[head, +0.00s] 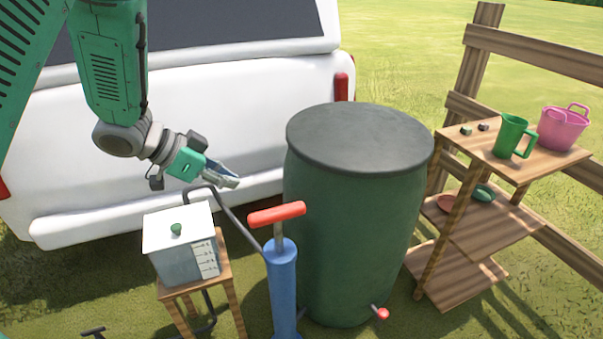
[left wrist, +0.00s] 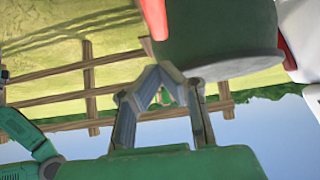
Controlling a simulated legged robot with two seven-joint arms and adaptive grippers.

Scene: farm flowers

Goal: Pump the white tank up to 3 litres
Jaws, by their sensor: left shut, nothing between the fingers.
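The white tank (head: 186,262) stands on a small wooden stool (head: 232,290), with a white lid, a green knob and a marked scale on its front. The water level in it is too small to tell. A blue pump (head: 282,285) with a red T-handle (head: 277,214) stands to its right, and a dark hose runs by the tank. My left gripper (head: 236,180) is shut and empty, above and behind the tank and apart from the pump handle. Its closed fingers also show in the left wrist view (left wrist: 158,72).
A large green barrel (head: 355,220) with a red tap (head: 382,314) stands right of the pump. A white vehicle (head: 200,110) is behind. A wooden shelf (head: 470,240) at right holds a green jug (head: 512,135) and a pink bucket (head: 562,128). A wooden fence (head: 530,55) stands behind it.

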